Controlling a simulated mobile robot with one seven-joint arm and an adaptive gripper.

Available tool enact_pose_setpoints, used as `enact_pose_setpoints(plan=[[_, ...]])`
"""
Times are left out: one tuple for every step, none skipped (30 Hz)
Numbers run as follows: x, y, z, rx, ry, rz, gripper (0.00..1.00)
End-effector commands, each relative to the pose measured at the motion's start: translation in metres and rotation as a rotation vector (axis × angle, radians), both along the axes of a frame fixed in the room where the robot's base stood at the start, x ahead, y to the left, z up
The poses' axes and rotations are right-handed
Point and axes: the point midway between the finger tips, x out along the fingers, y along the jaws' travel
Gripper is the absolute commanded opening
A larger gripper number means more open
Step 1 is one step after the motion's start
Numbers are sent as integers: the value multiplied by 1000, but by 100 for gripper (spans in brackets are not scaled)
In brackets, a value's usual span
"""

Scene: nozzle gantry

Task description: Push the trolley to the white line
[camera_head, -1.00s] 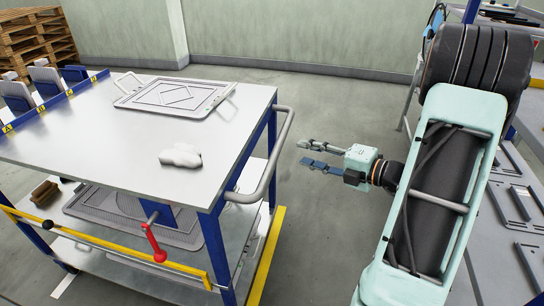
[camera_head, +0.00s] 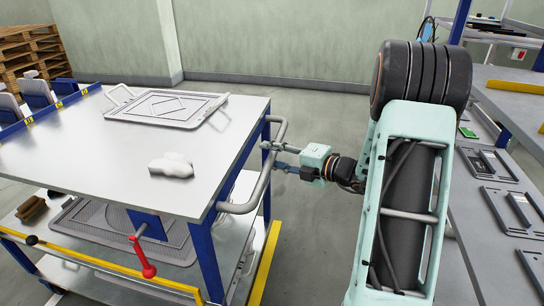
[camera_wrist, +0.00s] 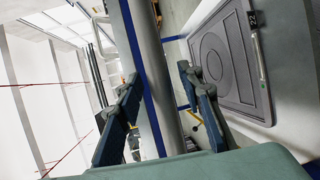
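The trolley (camera_head: 75,150) has a grey top, blue legs and a lower shelf. Its grey tubular handle (camera_head: 262,185) is on the right end. My gripper (camera_head: 268,156) is at this handle. In the wrist view the handle (camera_wrist: 157,75) runs between the two spread fingers of my gripper (camera_wrist: 165,105), with room visible on both sides. A short white strip (camera_head: 53,299) shows on the floor at the lower left, mostly hidden by the trolley; I cannot tell if it is the white line.
A grey tray (camera_head: 165,108) and a white cloth-like lump (camera_head: 171,166) lie on the trolley top. A red lever (camera_head: 142,257) hangs at its front. Benches with grey trays (camera_head: 487,166) stand right of my arm. Pallets (camera_head: 32,50) are at the back left.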

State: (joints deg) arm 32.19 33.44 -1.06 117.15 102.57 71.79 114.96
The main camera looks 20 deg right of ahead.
Motion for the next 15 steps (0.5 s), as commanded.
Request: enact_pose_setpoints(plan=[[0, 0, 0, 0, 0, 0, 34], [0, 0, 0, 0, 0, 0, 33], [0, 0, 0, 0, 0, 0, 29], [0, 0, 0, 0, 0, 0, 26], [0, 0, 0, 0, 0, 0, 22], [0, 0, 0, 0, 0, 0, 18], [0, 0, 0, 0, 0, 0, 15], [0, 0, 0, 0, 0, 0, 11], [0, 0, 0, 0, 0, 0, 7], [0, 0, 0, 0, 0, 0, 4], [0, 0, 0, 0, 0, 0, 0], [0, 0, 0, 0, 0, 0, 0], [0, 0, 0, 0, 0, 0, 0], [0, 0, 0, 0, 0, 0, 0], [0, 0, 0, 0, 0, 0, 0]])
